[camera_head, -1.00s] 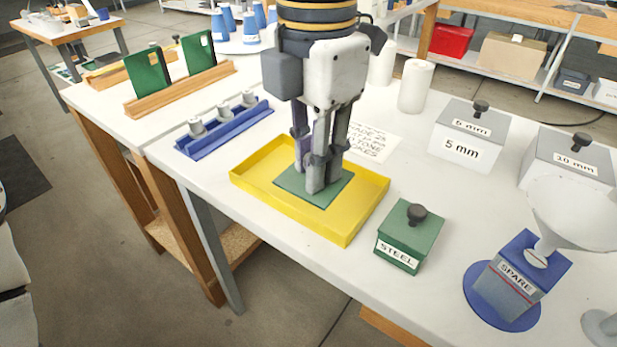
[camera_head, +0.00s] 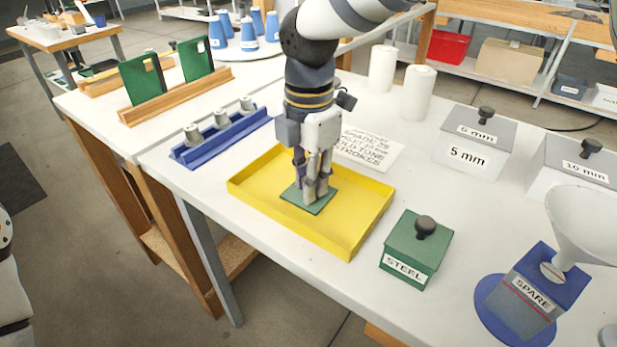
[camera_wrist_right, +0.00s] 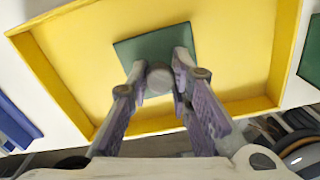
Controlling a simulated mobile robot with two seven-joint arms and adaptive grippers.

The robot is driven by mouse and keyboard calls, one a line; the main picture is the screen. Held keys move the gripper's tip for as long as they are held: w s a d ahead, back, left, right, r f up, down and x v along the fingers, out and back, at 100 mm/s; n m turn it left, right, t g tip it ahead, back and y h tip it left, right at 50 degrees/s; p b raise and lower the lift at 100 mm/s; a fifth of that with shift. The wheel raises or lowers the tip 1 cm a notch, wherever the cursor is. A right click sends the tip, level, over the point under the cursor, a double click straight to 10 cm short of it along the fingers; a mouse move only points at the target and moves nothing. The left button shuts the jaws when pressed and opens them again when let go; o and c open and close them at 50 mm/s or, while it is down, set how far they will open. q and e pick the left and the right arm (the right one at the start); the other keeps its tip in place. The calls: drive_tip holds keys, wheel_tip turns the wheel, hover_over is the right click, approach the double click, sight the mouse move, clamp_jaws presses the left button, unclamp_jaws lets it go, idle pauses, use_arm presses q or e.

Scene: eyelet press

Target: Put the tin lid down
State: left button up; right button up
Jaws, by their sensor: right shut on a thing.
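The tin lid (camera_head: 320,207) is a flat green square plate. It lies flat over the floor of the yellow tray (camera_head: 350,239), inside its walls. In the right wrist view the lid (camera_wrist_right: 150,46) shows a grey round knob (camera_wrist_right: 160,78) between the fingertips. My right gripper (camera_head: 308,196) points down and is shut on the lid's knob; it also shows in the right wrist view (camera_wrist_right: 162,82). The lid is at or just above the tray floor; I cannot tell if it touches. My left gripper is not in view.
A green STEEL tin with a knobbed lid (camera_head: 410,247) stands right of the tray. A blue rack (camera_head: 222,137) with grey pieces is at left. A printed card (camera_head: 372,150) lies behind the tray.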

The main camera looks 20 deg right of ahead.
drive_tip(key=shift+f, duration=0.15)
drive_tip(key=o, duration=0.8)
wheel_tip(320, 180, up, 12)
drive_tip(key=shift+r, duration=0.2)
